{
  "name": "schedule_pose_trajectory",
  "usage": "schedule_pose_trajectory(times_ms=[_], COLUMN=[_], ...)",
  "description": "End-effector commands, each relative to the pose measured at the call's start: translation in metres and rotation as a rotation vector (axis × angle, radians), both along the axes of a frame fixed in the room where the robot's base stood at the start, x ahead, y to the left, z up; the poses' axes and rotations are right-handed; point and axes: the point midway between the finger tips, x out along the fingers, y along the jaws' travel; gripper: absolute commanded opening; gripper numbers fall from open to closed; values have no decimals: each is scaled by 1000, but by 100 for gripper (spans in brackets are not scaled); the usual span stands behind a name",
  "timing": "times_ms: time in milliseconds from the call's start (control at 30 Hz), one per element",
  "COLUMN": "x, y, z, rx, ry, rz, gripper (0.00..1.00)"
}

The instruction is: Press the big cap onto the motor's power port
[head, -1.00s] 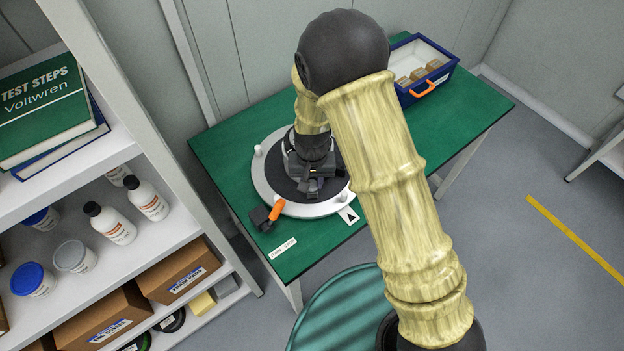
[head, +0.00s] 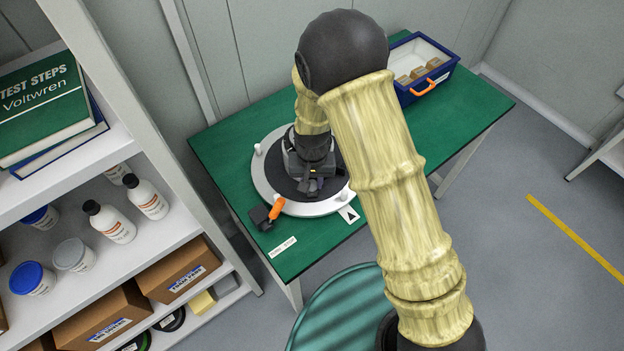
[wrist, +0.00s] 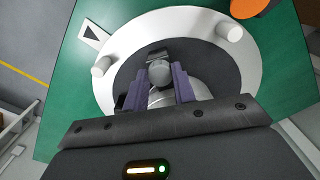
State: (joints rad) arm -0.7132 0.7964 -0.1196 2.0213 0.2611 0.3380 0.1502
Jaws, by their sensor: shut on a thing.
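My gripper (wrist: 162,75) is over the middle of the turntable, its two purple-grey fingers closed on a round grey piece. This piece looks like the big cap (wrist: 160,72); it shows in the wrist view between the fingertips. The motor appears to be the silvery body (wrist: 166,97) under and between the fingers, mostly hidden. A dark block (wrist: 157,54) sits just beyond the fingertips. In the head view my gripper (head: 318,185) hides the cap and the port. I cannot tell whether the cap touches or sits in the port.
The white-rimmed round turntable (head: 269,196) with short white pegs lies on the green table (head: 225,145). A blue bin (head: 447,75) with tan blocks stands at the back right. A shelf is at left.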

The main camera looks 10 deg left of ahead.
Motion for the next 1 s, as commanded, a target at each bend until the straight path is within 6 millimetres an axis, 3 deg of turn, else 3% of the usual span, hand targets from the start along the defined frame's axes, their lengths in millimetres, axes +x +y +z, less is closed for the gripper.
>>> schedule_pose_trajectory(times_ms=[233,267,367,767,1000], x=[0,0,0,0,0], y=[0,0,0,0,1], z=[-4,-3,-3,1,30], rx=[0,0,0,0,3], ry=[0,0,0,-1,-3], rz=[0,0,0,0,1], gripper=[8,32,52,52,52])
